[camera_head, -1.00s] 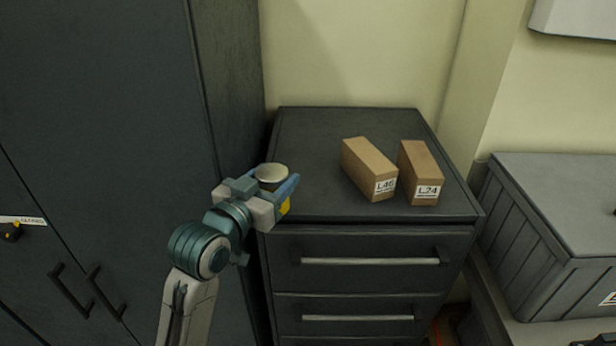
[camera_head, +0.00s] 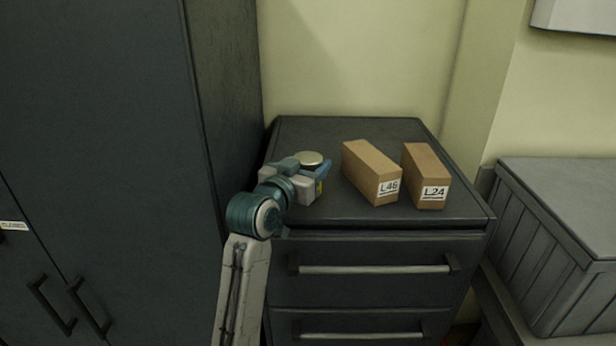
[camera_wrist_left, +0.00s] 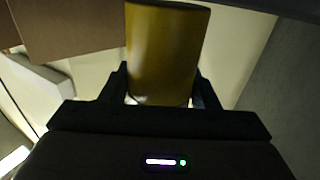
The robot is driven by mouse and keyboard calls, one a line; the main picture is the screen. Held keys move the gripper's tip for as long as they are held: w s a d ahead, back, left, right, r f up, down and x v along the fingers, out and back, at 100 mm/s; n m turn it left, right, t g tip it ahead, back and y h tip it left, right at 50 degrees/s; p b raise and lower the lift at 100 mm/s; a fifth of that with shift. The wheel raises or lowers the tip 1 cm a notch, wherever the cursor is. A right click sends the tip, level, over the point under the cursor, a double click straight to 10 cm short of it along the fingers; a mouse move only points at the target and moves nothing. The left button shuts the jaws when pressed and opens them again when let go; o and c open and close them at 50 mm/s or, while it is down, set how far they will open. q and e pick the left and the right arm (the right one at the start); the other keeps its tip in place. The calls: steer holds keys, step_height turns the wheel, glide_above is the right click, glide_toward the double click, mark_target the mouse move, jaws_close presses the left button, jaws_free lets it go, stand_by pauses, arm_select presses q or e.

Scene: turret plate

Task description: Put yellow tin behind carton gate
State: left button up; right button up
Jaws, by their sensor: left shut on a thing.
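The yellow tin (camera_head: 311,159) shows its pale metal lid and a bit of yellow side in the head view. It fills the top middle of the left wrist view (camera_wrist_left: 166,50). My left gripper (camera_head: 318,176) is shut on the tin, with a finger on each side of it. It holds the tin over the left part of the cabinet top, left of the cartons. Two brown cartons, L46 (camera_head: 370,172) and L24 (camera_head: 427,175), stand side by side with a narrow gap between them. My right gripper is not in view.
The dark drawer cabinet top (camera_head: 370,130) has free room behind and left of the cartons. A tall dark cabinet (camera_head: 228,100) rises close on the left. A grey crate (camera_head: 570,200) stands at the right. The wall is behind.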

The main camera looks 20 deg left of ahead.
arm_select(q)
steer(key=shift+s+f, duration=0.1)
steer(key=shift+f, duration=0.2)
steer(key=o, duration=1.3)
steer(key=shift+c, duration=0.2)
